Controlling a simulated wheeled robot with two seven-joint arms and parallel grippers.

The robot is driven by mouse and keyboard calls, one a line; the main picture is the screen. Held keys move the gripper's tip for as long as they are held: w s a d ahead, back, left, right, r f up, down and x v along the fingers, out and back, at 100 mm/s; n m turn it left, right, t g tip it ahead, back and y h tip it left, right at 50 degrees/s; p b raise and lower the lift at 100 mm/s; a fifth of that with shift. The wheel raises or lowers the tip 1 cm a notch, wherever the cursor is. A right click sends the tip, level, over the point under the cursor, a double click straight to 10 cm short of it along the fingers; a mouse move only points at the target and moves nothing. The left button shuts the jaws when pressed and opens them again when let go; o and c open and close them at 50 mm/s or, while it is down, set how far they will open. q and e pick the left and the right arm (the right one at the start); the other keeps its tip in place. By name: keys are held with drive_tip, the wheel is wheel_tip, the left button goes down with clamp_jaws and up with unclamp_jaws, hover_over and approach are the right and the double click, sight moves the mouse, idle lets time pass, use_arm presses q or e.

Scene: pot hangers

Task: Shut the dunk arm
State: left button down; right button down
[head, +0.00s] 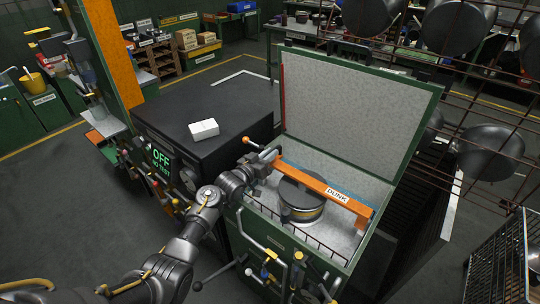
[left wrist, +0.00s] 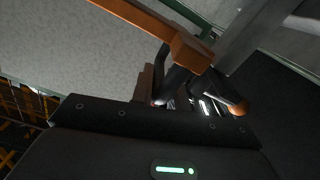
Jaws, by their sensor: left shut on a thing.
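The dunk arm (head: 315,184) is an orange bar with a white DUNK label. It lies across the open green tank (head: 358,240), over a round dark-lidded pot (head: 301,199). Its left end meets a metal post with a dark handle and orange knob (head: 276,149). My left gripper (head: 260,164) is at this end, shut on the handle. The left wrist view shows the orange bar (left wrist: 150,18), the orange-tipped handle (left wrist: 238,106) and the dark fingers (left wrist: 174,86) close together. The exact grip is partly hidden. My right gripper is not in view.
The tank's grey-lined lid (head: 355,110) stands open behind the arm. A wire rack with pans (head: 492,153) is at right. Tools hang on the tank's front.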

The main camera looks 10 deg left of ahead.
use_arm(q)
drive_tip(key=shift+w+a+r, duration=0.25)
drive_tip(key=shift+a+r, duration=0.1)
drive_tip(key=shift+a, duration=0.1)
drive_tip(key=c, duration=1.4)
unclamp_jaws()
drive_tip(key=shift+f, duration=0.1)
drive_tip(key=shift+c, duration=0.2)
drive_tip(key=shift+f, duration=0.15)
drive_tip(key=shift+s+d, duration=0.1)
drive_tip(key=shift+d, duration=0.1)
wheel_tip(320, 180, up, 2)
drive_tip(key=shift+a+r+b, duration=0.1)
drive_tip(key=shift+r+b, duration=0.1)
drive_tip(key=shift+b, duration=0.35)
drive_tip(key=s+d+r+b, duration=0.1)
drive_tip(key=s+d+r, duration=0.2)
drive_tip(key=s+r, duration=0.7)
drive_tip(key=s, duration=0.3)
drive_tip(key=shift+s+r, duration=0.3)
